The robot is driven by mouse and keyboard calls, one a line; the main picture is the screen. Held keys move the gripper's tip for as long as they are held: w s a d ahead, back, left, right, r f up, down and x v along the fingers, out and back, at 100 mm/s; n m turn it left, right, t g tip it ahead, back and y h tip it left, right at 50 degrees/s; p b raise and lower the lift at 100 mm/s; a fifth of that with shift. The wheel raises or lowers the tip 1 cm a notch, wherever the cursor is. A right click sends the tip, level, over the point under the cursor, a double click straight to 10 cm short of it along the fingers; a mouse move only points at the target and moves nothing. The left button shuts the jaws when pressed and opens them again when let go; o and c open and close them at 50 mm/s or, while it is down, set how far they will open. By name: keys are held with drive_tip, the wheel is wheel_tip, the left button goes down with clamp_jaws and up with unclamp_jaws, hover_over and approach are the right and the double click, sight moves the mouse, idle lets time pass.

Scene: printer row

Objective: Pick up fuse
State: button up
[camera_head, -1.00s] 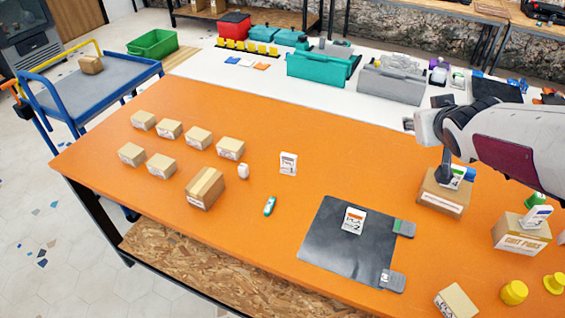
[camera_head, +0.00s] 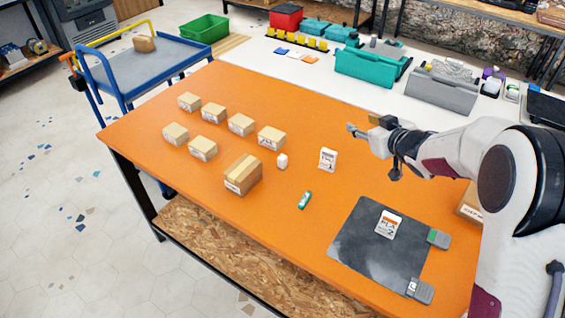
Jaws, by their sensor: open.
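No item is clearly readable as the fuse at this size. Two small candidates lie on the orange table (camera_head: 150,125): a teal-and-white elongated piece (camera_head: 304,200) near the front edge, and a small white rounded block (camera_head: 282,161) behind it. My gripper (camera_head: 352,130) is open and empty, held above the table's back part. It is up and to the right of both pieces and touches neither. It points left in the picture.
Several cardboard boxes (camera_head: 242,174) stand to the left of the small pieces. A white labelled card or packet (camera_head: 327,160) stands near. A dark mat (camera_head: 352,235) with another labelled item (camera_head: 388,224) lies at right. Bare orange surface surrounds the small pieces.

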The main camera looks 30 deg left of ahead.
drive_tip(key=s+a+f+n+g+y, duration=0.2)
drive_tip(key=s+a+f+g, duration=0.15)
drive_tip(key=a+f, duration=0.4)
drive_tip(key=n+g+y, duration=0.2)
drive_tip(key=g, duration=0.1)
approach(285, 159)
drive_tip(key=x, duration=0.3)
drive_tip(key=shift+w+a+t, duration=0.15)
drive_tip(key=shift+a+t, duration=0.1)
drive_tip(key=shift+a, duration=0.05)
drive_tip(key=shift+x, duration=1.25)
drive_tip(key=shift+x, duration=1.7)
drive_tip(key=shift+a+f, duration=0.5)
drive_tip(key=shift+a, duration=0.3)
